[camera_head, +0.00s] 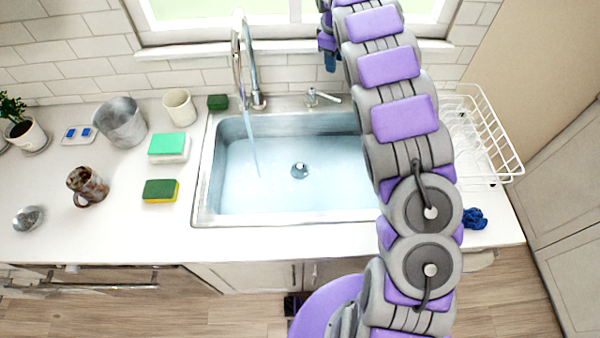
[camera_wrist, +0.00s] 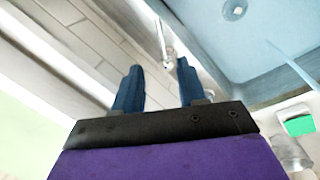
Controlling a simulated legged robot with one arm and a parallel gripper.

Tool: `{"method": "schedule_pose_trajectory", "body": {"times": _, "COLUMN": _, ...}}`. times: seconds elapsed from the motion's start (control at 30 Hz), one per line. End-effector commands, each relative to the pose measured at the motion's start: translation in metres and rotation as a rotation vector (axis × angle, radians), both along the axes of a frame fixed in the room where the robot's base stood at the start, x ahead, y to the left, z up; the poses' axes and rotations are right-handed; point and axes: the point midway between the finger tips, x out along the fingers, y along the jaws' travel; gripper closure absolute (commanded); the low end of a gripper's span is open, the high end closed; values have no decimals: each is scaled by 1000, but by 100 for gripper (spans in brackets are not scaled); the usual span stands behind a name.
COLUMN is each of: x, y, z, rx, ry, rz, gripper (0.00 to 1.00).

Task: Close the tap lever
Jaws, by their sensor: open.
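The chrome tap (camera_head: 250,68) stands at the back of the sink, and a stream of water (camera_head: 249,140) runs from its spout. The tap lever (camera_head: 322,96) is a separate small chrome handle on the sink's back rim, right of the spout, pointing right. In the wrist view the lever (camera_wrist: 162,42) shows ahead of my fingertips, roughly in line with the gap between them. My gripper (camera_wrist: 158,66) is open and empty, with its two blue fingers apart. In the head view my gripper (camera_head: 329,58) is by the window, above and behind the lever.
The sink (camera_head: 205,185) holds water. Sponges (camera_head: 160,190), a metal bucket (camera_head: 120,122), a white cup (camera_head: 180,107) and a brown mug (camera_head: 87,186) stand on the left counter. A white dish rack (camera_head: 495,140) is at right. A tiled wall and window sill close the back.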

Motion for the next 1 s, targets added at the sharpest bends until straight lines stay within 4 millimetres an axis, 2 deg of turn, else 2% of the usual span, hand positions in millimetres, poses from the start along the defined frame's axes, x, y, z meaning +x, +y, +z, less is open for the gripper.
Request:
{"method": "schedule_pose_trajectory", "body": {"times": 0.03, "x": 0, "y": 0, "z": 0, "rx": 0, "ry": 0, "rz": 0, "gripper": 59}}
{"method": "schedule_pose_trajectory", "body": {"times": 0.23, "x": 2, "y": -3, "z": -3, "rx": 9, "ry": -15, "rz": -94, "gripper": 78}}
{"method": "schedule_pose_trajectory", "body": {"times": 0.47, "x": 16, "y": -18, "z": -17, "rx": 69, "ry": -118, "rz": -556, "gripper": 100}}
{"method": "schedule_pose_trajectory", "body": {"times": 0.6, "x": 24, "y": -28, "z": -28, "rx": 125, "ry": -195, "rz": -880, "gripper": 100}}
{"method": "schedule_pose_trajectory", "body": {"times": 0.8, "x": 31, "y": -39, "z": -45, "rx": 208, "ry": -288, "rz": -1273, "gripper": 100}}
{"method": "schedule_pose_trajectory", "body": {"times": 1.0, "x": 35, "y": -43, "z": -53, "rx": 267, "ry": -340, "rz": -1478, "gripper": 100}}
